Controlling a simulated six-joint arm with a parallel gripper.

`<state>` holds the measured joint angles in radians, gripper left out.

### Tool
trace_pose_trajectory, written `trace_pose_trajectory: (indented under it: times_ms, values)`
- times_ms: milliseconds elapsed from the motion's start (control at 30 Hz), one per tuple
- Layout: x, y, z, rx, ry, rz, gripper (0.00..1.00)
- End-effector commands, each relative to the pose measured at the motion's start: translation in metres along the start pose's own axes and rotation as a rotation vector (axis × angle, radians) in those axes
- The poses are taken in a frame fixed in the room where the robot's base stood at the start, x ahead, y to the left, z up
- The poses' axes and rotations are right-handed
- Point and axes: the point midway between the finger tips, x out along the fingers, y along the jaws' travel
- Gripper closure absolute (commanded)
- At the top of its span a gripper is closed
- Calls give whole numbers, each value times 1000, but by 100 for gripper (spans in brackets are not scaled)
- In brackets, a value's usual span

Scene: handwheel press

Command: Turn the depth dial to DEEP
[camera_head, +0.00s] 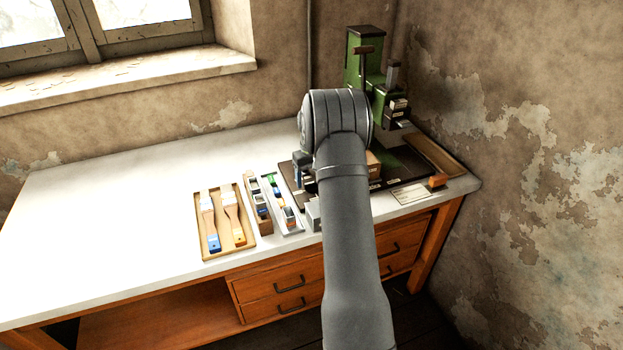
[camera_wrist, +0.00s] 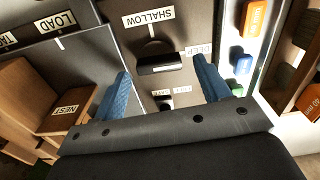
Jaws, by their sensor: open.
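In the wrist view the black depth dial (camera_wrist: 157,60) sits on a dark panel. A white SHALLOW label (camera_wrist: 148,18) is above it, and a partly covered DEEP label (camera_wrist: 198,50) is to its right. A pale strip shows on the dial's near face; I cannot tell for sure which label it points to. My gripper (camera_wrist: 163,85) is open, with one blue fingertip left of the dial and one to its right, near the DEEP label. I see no clear contact. In the head view my arm hides the dial and the gripper.
The green press (camera_head: 365,62) stands at the back right of the white table (camera_head: 110,205). A brush tray (camera_head: 225,220) and narrow holders are left of my arm. In the wrist view a wooden NEST block (camera_wrist: 70,108) and LOAD label (camera_wrist: 55,22) are at left, coloured blocks at right.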

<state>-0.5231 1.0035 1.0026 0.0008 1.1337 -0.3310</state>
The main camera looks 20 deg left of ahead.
Motion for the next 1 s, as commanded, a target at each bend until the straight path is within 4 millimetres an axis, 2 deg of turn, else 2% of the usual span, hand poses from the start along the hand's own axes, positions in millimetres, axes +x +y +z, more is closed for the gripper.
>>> trace_pose_trajectory:
  times_ms: [367, 500, 567, 600, 1000]
  values:
    - [5, 0, 0, 0, 1, 0, 33]
    - [5, 0, 0, 0, 1, 0, 60]
    - [5, 0, 0, 0, 1, 0, 72]
    - [5, 0, 0, 0, 1, 0, 75]
    - [5, 0, 0, 86, -2, 0, 76]
